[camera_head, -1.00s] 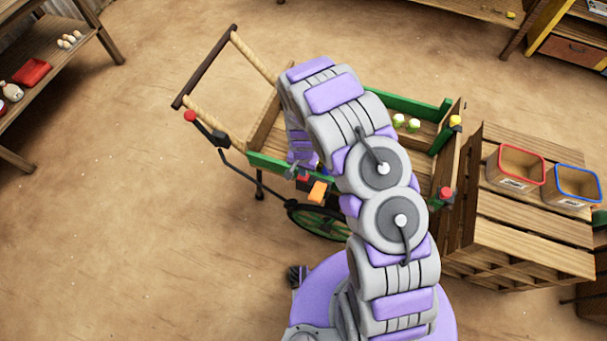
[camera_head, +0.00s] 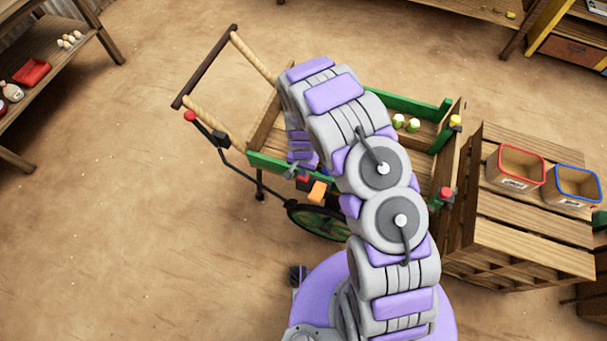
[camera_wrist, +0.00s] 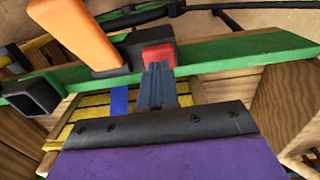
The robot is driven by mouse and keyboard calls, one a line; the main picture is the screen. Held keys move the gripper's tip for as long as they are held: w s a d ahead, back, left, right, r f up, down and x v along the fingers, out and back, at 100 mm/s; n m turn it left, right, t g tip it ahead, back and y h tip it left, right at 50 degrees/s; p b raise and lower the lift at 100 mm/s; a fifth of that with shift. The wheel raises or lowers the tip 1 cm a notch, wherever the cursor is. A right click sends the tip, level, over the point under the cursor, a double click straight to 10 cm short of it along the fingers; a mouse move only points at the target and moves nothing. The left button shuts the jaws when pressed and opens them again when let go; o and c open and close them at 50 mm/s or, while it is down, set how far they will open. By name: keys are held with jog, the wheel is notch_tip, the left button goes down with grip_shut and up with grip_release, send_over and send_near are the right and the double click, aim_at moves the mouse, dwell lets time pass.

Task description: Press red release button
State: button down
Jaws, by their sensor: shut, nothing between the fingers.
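The red button (camera_head: 303,178) sits in a dark housing on the green side rail of the wooden cart (camera_head: 268,164). In the wrist view the red button (camera_wrist: 158,55) is straight beyond my fingertips. My gripper (camera_wrist: 156,68) is shut and empty. Its tips overlap the button's lower edge in that view; I cannot tell whether they touch it. In the head view my gripper (camera_head: 291,171) is just left of the button, partly hidden by my arm. An orange lever (camera_wrist: 76,32) stands left of the button, and also shows in the head view (camera_head: 318,191).
A brake-like lever with a red knob (camera_head: 190,116) projects from the cart's left. Another red knob (camera_head: 447,192) is at the cart's right corner. A slatted crate (camera_head: 520,232) with a red-rimmed bin (camera_head: 516,167) and a blue-rimmed bin (camera_head: 577,186) stands right. Floor at left is clear.

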jog(key=shift+f, duration=0.25)
dwell(0.4)
jog(key=shift+f, duration=0.95)
jog(key=shift+r+p, duration=0.3)
jog(key=shift+r, duration=0.9)
jog(key=shift+r+p, duration=0.95)
jog(key=shift+r, duration=1.55)
